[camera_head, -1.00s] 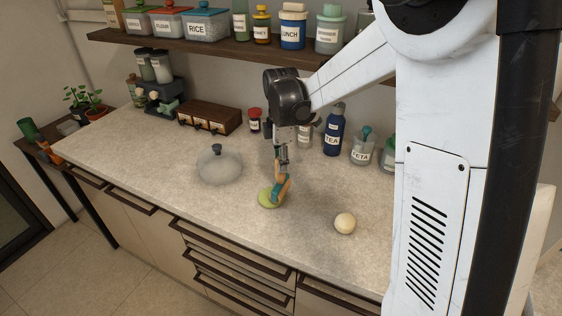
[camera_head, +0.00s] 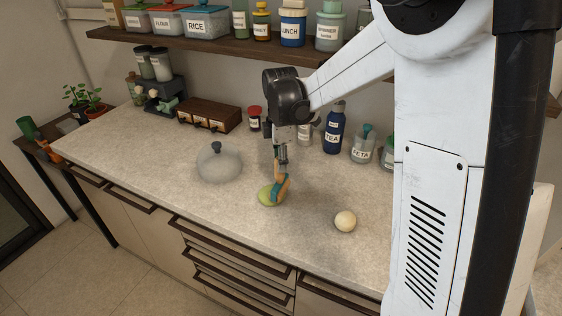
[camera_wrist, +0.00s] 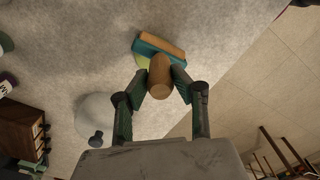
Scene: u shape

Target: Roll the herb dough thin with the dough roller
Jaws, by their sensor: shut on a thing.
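The herb dough (camera_head: 266,195) is a flattened green disc on the counter, left of a pale round dough ball (camera_head: 345,221). My gripper (camera_head: 281,160) points down over the green dough, shut on the handle of the dough roller (camera_head: 282,190). The roller has a wooden handle and a teal and orange head, which rests on or just over the right part of the dough. In the wrist view the roller's handle (camera_wrist: 160,78) sits between my fingers, its head (camera_wrist: 160,47) beyond. Only a sliver of the green dough (camera_wrist: 141,61) shows there; the rest is hidden.
A glass lid with a dark knob (camera_head: 218,163) lies left of the dough. A wooden drawer box (camera_head: 209,115), a blue tea bottle (camera_head: 334,130) and a glass jar (camera_head: 363,148) stand along the back. The counter's front (camera_head: 210,215) is clear.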

